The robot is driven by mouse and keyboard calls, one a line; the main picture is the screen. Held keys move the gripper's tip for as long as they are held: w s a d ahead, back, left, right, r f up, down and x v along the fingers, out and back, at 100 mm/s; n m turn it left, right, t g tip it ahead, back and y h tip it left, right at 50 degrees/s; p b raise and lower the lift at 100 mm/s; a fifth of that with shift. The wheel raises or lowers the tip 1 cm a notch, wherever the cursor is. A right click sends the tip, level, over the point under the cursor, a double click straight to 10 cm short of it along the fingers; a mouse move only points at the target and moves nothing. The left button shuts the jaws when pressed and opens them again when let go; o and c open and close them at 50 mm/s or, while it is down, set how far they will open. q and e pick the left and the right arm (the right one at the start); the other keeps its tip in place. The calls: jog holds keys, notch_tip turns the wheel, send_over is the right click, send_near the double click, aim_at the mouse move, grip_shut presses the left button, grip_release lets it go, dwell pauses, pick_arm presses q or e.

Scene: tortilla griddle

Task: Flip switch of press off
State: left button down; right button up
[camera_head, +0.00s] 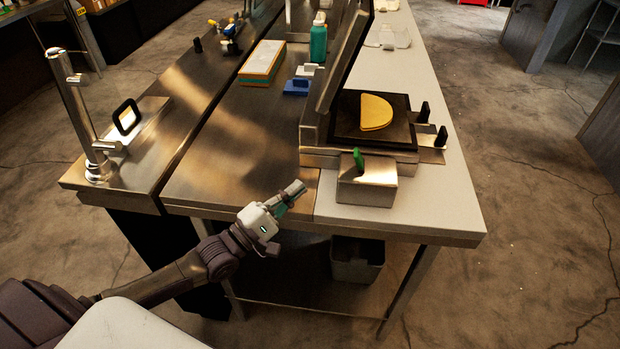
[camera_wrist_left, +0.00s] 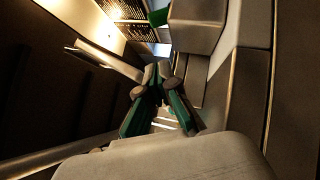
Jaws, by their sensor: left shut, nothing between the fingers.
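The press (camera_head: 312,130) stands on the counter in the head view with its lid raised. A yellow folded tortilla (camera_head: 376,111) lies on its black plate. A steel box (camera_head: 368,188) at the front of the press carries a green switch (camera_head: 359,159) on top, tilted slightly. In the left wrist view the box (camera_wrist_left: 198,32) and part of the green switch (camera_wrist_left: 158,17) show at the top. My left gripper (camera_head: 297,189) is shut and empty, left of the box and apart from it, near the counter's front edge. Its fingertips (camera_wrist_left: 157,72) meet in the wrist view. My right gripper is not in view.
A sink tap (camera_head: 82,125) stands at the left. A teal bottle (camera_head: 318,42), a blue-and-white item (camera_head: 296,87) and a stacked orange-and-white block (camera_head: 262,63) sit farther back. Black handles (camera_head: 441,137) stick out right of the press. Steel counter left of the box is clear.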

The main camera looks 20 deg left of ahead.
aim_at(354, 151)
pick_arm(q)
jog(key=p+x, duration=0.2)
jog(key=x, duration=0.7)
jog(key=shift+r, duration=0.2)
jog(key=shift+w+d+r+p, duration=0.1)
jog(key=shift+d+r+p, duration=0.1)
jog(key=shift+d+p, duration=0.3)
jog(key=shift+w+d+r+p, duration=0.15)
jog(key=shift+d+r+p, duration=0.1)
jog(key=shift+d, duration=0.4)
jog(key=shift+d+r, duration=0.2)
jog(key=shift+d, duration=0.3)
jog(key=shift+w, duration=0.1)
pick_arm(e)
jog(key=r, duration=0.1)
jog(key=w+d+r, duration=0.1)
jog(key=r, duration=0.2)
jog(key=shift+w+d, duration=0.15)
pick_arm(q)
jog(key=shift+f, duration=0.1)
